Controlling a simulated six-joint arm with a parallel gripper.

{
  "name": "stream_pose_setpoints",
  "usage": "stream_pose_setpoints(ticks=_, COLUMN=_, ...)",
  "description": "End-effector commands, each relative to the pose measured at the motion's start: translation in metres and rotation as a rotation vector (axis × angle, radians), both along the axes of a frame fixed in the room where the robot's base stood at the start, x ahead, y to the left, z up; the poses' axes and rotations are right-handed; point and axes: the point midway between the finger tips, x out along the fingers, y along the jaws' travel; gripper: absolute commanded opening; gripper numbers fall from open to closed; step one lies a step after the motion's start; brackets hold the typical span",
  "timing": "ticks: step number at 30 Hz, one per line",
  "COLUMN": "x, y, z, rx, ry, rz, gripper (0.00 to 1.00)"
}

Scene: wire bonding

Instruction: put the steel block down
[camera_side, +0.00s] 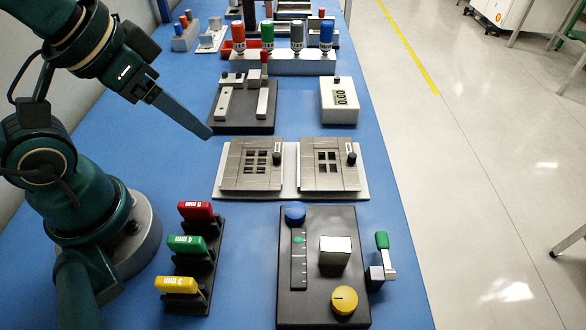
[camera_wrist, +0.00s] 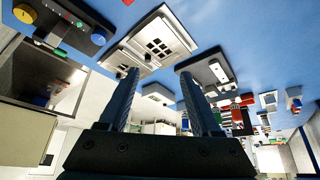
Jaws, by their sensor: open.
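A silver-white block (camera_side: 336,250), which looks like the steel block, rests on the black control panel (camera_side: 311,313) in the near part of the side view. It sits between a slider strip and the panel's right edge, above a yellow knob. My gripper (camera_side: 209,134) hangs well away from it, up and to the left, over the blue bench. In the wrist view my gripper (camera_wrist: 160,80) has its two fingers apart with nothing held between them. The block cannot be made out for certain in the wrist view.
Two slotted grey plates (camera_side: 251,164) (camera_side: 330,164) lie on a pale base. A black fixture (camera_side: 243,127) and a white digital gauge (camera_side: 339,101) stand behind. Red, green and yellow labelled pieces (camera_side: 196,211) (camera_side: 187,245) (camera_side: 177,284) sit on black stands. A green-handled lever (camera_side: 383,255) flanks the panel.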

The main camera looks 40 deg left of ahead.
Motion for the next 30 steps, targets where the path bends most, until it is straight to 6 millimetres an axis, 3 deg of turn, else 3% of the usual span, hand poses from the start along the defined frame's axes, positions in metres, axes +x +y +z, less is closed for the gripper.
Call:
stream_pose_setpoints(ticks=11, x=-0.006, y=-0.003, z=0.0, rx=-0.043, ry=0.033, rz=0.051, gripper=0.65)
stream_pose_setpoints(ticks=21, x=0.013, y=-0.046, z=0.045, rx=-0.327, ry=0.233, rz=0.227, gripper=0.65)
stream_pose_setpoints(ticks=30, x=0.049, y=-0.094, z=0.06, rx=-0.519, ry=0.572, rz=0.336, gripper=0.65)
